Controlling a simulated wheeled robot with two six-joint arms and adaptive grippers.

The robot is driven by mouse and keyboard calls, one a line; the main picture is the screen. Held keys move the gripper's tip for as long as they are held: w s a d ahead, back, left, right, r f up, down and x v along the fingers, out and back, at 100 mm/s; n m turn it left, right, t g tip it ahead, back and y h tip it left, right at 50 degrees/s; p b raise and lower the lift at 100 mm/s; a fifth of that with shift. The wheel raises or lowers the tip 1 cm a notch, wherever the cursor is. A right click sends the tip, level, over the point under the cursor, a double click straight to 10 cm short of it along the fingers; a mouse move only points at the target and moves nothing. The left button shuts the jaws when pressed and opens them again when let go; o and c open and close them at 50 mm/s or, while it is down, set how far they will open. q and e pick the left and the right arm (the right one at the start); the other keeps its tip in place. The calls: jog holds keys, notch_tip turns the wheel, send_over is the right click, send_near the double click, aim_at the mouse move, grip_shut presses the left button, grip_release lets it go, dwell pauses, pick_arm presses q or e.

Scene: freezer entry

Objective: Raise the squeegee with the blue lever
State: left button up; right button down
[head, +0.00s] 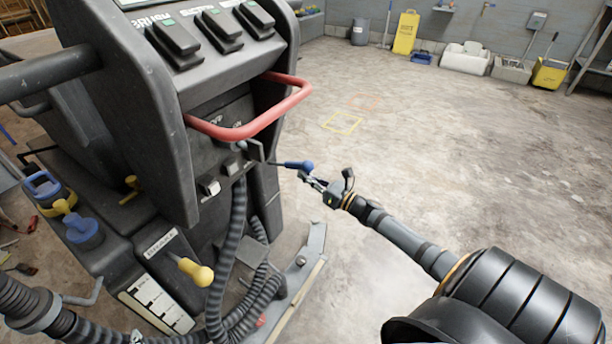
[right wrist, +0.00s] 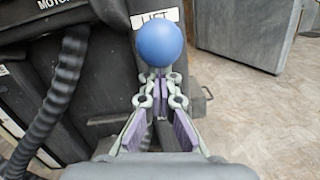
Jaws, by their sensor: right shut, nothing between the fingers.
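The blue lever (head: 307,166) sticks out to the right from the back of the cleaning machine, below the red handle, and ends in a blue ball. My right gripper (head: 303,178) is just below and in front of the ball, with its fingers closed and empty. In the right wrist view the blue ball (right wrist: 160,45) lies straight ahead of the fingertips (right wrist: 160,78), under a partly covered "LIFT" label. I cannot tell whether the fingertips touch it. A grey bar low behind the machine, apparently the squeegee (head: 302,268), is near the floor. My left gripper is out of view.
The red handle (head: 262,120) arches above the lever. Ribbed hoses (head: 225,255) and a yellow knob (head: 197,273) are lower on the machine (head: 140,100). The concrete floor to the right is open. Yellow and grey cleaning gear stands by the far wall.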

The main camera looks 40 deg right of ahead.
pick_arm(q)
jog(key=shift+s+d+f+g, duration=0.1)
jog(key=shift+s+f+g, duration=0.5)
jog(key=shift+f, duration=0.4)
pick_arm(e)
jog(key=shift+w+a+r, duration=0.15)
jog(key=shift+w+r, duration=0.05)
jog(key=shift+r, duration=0.45)
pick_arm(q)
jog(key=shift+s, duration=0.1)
pick_arm(e)
jog(key=f+v, duration=0.1)
jog(key=v, duration=1.1)
jog(key=shift+s, duration=0.2)
jog(key=shift+f, duration=0.15)
